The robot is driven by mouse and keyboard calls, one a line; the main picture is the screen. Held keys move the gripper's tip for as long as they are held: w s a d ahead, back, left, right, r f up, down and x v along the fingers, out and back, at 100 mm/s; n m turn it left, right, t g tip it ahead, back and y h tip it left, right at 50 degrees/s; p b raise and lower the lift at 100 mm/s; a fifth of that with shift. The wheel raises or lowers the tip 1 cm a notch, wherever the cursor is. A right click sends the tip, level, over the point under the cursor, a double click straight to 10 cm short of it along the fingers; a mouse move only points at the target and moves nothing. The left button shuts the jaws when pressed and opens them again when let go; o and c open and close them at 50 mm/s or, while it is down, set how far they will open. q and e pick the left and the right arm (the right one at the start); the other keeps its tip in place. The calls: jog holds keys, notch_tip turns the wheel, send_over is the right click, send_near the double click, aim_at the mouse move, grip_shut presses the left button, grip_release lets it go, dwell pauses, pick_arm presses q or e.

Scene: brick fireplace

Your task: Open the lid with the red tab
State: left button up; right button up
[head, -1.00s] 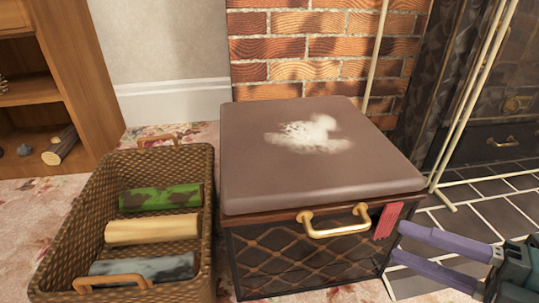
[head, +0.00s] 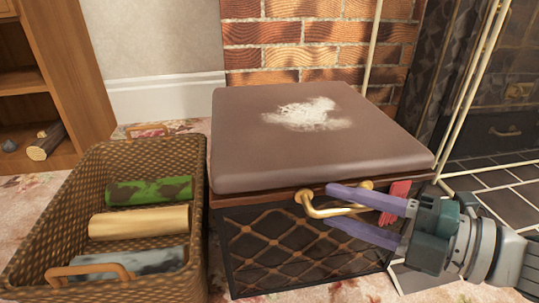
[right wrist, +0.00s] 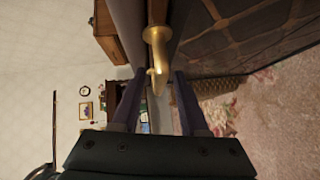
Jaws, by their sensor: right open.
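The box with the brown padded lid (head: 300,150) stands shut in the middle of the head view, a whitish dusty patch on its top. A brass handle (head: 318,208) is on the lid's front edge. The red tab (head: 399,190) hangs at the lid's front right corner, partly hidden by my gripper. My right gripper (head: 328,207) is open, its two purple fingers pointing left, one above and one below the right part of the handle. In the right wrist view the brass handle (right wrist: 157,45) reaches down between the open fingers. I see no grip on it. My left gripper is not in view.
A wicker basket (head: 40,215) with several rolled or log-like pieces stands close to the box's left side. A wooden shelf (head: 75,80) is at the far left. A brick wall (head: 300,50) is behind, and thin cream rods (head: 478,90) stand at the right.

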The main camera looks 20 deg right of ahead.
jog(key=shift+c, duration=0.4)
grip_shut()
jog(key=shift+r, duration=0.1)
dwell(0.8)
